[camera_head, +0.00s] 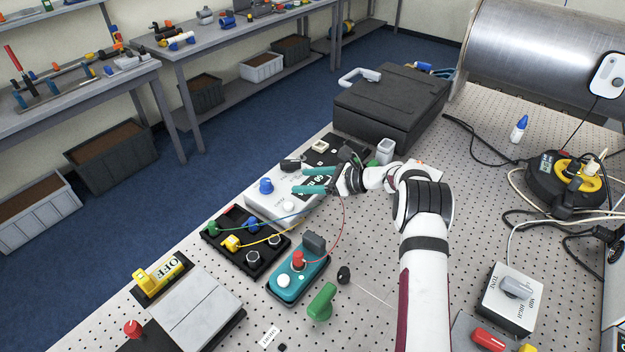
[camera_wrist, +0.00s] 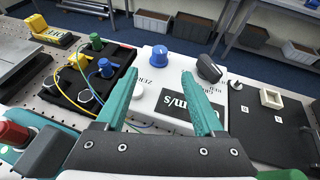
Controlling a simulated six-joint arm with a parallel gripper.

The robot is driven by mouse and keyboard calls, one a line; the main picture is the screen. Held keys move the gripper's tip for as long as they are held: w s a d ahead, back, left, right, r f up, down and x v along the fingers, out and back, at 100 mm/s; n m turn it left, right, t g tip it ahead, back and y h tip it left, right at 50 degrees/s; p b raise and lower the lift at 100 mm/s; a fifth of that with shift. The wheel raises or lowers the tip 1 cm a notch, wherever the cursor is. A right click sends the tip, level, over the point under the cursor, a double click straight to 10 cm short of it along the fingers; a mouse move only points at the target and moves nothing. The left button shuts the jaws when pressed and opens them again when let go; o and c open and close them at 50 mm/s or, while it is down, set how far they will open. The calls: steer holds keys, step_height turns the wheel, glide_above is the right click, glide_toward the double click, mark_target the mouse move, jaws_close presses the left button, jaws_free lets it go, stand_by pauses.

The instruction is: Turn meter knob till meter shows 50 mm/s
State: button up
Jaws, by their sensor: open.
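The meter is a white box (camera_head: 262,204) near the table's left edge; it also shows in the wrist view (camera_wrist: 148,71). A blue knob (camera_wrist: 158,56), a black knob (camera_wrist: 209,69) and a white button (camera_wrist: 137,91) are on its top. In the head view the blue knob (camera_head: 266,186) is just left of my gripper (camera_head: 298,180). The dark display (camera_wrist: 172,105) shows large white lettering, partly hidden by my right finger; I cannot read its value. In the wrist view my gripper (camera_wrist: 159,74) is open and empty, its teal fingers over the meter, the blue knob beyond the fingertips.
A black box with coloured plugs and wires (camera_head: 246,240) and a teal box with a red knob (camera_head: 298,272) adjoin nearby. A black panel (camera_wrist: 267,112) lies on the meter's other side. A large black case (camera_head: 390,105) stands behind.

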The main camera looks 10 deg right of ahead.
mark_target(266, 182)
steer(key=shift+v, duration=0.9)
steer(key=s+a+m+t+h, duration=0.5)
steer(key=a+m, duration=0.1)
steer(key=x, duration=1.5)
steer(key=shift+w+d+f, duration=0.1)
steer(key=shift+d, duration=0.1)
jaws_close()
